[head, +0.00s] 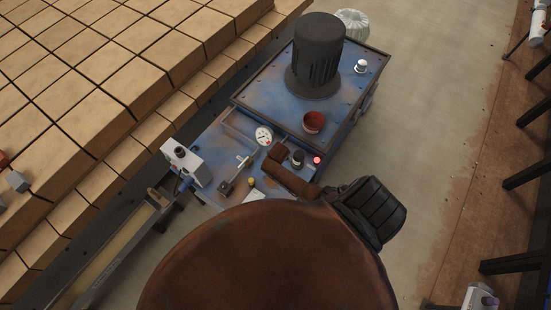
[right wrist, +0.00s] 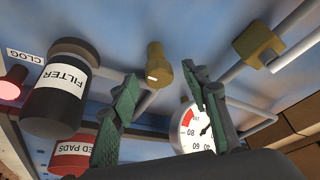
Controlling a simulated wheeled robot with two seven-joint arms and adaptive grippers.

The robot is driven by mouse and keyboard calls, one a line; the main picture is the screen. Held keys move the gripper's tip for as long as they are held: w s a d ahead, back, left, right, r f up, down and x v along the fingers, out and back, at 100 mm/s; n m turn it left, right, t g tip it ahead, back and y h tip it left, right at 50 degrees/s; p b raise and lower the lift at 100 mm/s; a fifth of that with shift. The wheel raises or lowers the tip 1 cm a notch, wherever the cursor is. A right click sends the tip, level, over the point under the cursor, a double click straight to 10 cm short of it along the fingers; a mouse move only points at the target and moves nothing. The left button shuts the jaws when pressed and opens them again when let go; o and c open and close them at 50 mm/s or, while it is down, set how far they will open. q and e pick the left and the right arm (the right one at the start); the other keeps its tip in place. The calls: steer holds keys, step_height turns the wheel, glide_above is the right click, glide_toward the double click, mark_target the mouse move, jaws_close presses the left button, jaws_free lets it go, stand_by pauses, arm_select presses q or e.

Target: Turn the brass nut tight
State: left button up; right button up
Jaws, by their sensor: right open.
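The brass nut (right wrist: 157,65) shows in the right wrist view as a brass hexagonal fitting with a small white mark. It appears in the gap between the fingertips of my right gripper (right wrist: 160,78), beyond them. The green fingers are open and empty, and I see no contact with the nut. In the head view I cannot make out the nut with certainty; a small yellow spot (head: 251,181) shows on the blue bench, and brown parts hide the area beside it. My left gripper is not in view.
A black filter canister (right wrist: 62,95) and red light (right wrist: 12,85) stand left of the nut, a dial gauge (right wrist: 190,130) to its right. A second brass fitting (right wrist: 258,43) and pipes are close. A dark motor (head: 318,55) stands on the bench, bricks (head: 90,100) to the left.

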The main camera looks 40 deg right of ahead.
steer(key=shift+r, duration=0.1)
steer(key=v, duration=1.1)
steer(key=shift+r, duration=0.4)
steer(key=shift+s+a, duration=0.1)
steer(key=shift+s, duration=0.1)
